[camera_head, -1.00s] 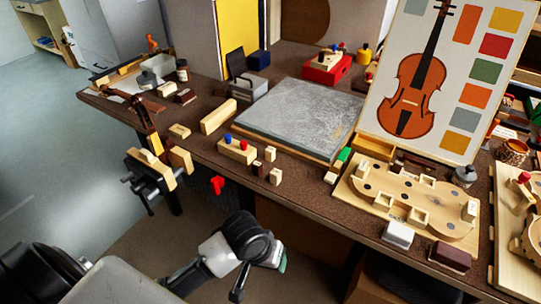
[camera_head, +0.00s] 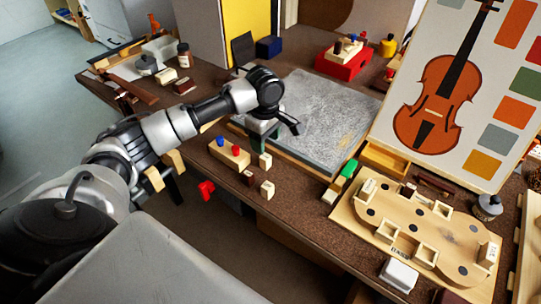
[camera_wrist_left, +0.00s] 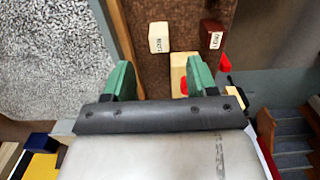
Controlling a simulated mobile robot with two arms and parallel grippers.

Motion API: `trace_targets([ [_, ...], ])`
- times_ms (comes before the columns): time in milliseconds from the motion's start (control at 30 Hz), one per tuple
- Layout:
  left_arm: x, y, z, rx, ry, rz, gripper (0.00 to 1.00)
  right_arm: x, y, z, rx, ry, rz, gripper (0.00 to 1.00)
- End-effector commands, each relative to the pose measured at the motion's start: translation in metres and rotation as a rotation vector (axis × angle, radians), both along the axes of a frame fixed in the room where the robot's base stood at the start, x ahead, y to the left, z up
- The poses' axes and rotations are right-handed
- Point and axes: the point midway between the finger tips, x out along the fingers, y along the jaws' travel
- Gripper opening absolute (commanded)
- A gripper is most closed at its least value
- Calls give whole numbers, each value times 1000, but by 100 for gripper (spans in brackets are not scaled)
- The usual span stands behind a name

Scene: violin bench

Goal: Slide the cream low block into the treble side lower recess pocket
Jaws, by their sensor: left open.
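Two small cream blocks stand on the brown bench in the head view, an upper one (camera_head: 265,161) and a nearer one (camera_head: 267,189), with a dark red-brown block (camera_head: 248,178) beside them. I cannot tell which is the cream low block. A labelled cream block (camera_wrist_left: 159,38) shows in the left wrist view, beyond my fingertips. The violin mould board (camera_head: 365,232) lies at the right, with several cream-walled recess pockets around its edge; their labels are too small to read. My left gripper (camera_head: 272,129) is open and empty above the grey slab's near left part. My right gripper is not in view.
A wooden holder (camera_head: 229,153) with red and blue pegs stands left of the blocks. The grey slab (camera_head: 330,115) fills the bench middle. A white block (camera_head: 398,275) and a green-topped piece (camera_head: 350,168) lie near the board. The violin chart stands behind it.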

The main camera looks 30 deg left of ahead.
Motion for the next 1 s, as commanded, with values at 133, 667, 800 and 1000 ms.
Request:
trace_targets([
  [133, 0, 0, -26, 0, 2, -3, 57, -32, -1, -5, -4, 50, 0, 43],
  [667, 3, 2, -86, 0, 0, -6, 57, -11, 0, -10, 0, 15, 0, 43],
  [800, 3, 2, -91, 1, -3, -7, 57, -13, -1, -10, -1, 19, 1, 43],
  [1000, 3, 2, -90, 1, -3, -7, 53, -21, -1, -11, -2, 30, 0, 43],
])
